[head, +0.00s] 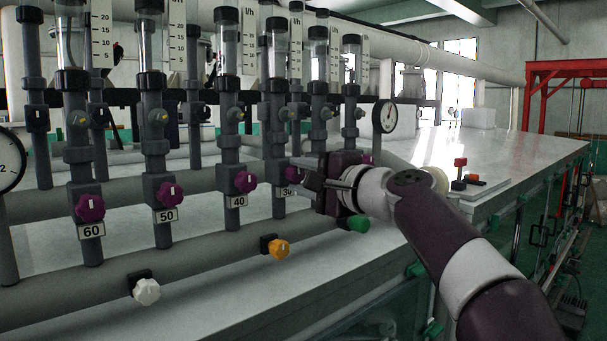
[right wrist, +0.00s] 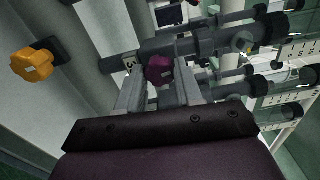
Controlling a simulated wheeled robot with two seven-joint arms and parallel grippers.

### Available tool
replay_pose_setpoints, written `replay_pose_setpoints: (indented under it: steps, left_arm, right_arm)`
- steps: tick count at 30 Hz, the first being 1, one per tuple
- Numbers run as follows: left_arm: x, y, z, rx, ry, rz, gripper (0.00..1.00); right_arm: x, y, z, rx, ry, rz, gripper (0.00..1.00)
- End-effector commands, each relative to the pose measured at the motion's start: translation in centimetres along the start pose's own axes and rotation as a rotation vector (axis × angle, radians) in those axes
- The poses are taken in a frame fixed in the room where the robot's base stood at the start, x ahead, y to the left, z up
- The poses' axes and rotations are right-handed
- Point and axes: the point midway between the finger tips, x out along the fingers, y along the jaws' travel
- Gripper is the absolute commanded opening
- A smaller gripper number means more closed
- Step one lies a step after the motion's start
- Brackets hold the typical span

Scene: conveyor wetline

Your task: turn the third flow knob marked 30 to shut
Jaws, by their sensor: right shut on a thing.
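The purple flow knob (head: 293,174) marked 30 sits on the pipe in the head view, partly hidden by my right gripper (head: 313,172). Its label (head: 287,192) is partly covered. In the right wrist view the purple knob (right wrist: 158,69) is between the two grey fingers of my right gripper (right wrist: 161,84), one on each side, and the gripper is shut on it. The knob's pointer direction cannot be read clearly. My left gripper is not in view.
Other purple knobs are marked 60 (head: 90,208), 50 (head: 169,195) and 40 (head: 245,182). Below sit a white knob (head: 146,291), an orange knob (head: 279,249) and a green knob (head: 358,223) near my gripper. A gauge (head: 385,116) stands behind.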

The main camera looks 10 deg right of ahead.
Motion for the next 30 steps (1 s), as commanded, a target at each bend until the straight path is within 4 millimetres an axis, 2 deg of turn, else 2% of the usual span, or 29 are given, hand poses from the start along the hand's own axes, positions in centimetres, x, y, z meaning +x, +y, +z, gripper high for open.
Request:
replay_pose_setpoints:
  steps: [12, 27, 28, 30]
  left_arm:
    - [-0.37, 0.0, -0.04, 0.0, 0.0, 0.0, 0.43]
    - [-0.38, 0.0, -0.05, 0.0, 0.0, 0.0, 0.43]
    - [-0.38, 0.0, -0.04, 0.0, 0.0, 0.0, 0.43]
    - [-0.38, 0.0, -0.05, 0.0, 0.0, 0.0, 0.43]
  right_arm:
    - [-0.03, -0.03, -0.05, 0.16, 0.002, -0.001, 0.05]
    - [-0.01, 0.04, -0.03, 0.179, 0.001, 0.0, 0.05]
    - [-0.01, 0.05, -0.03, 0.179, 0.001, 0.0, 0.38]
    - [-0.01, 0.05, -0.02, 0.179, 0.001, 0.0, 0.61]
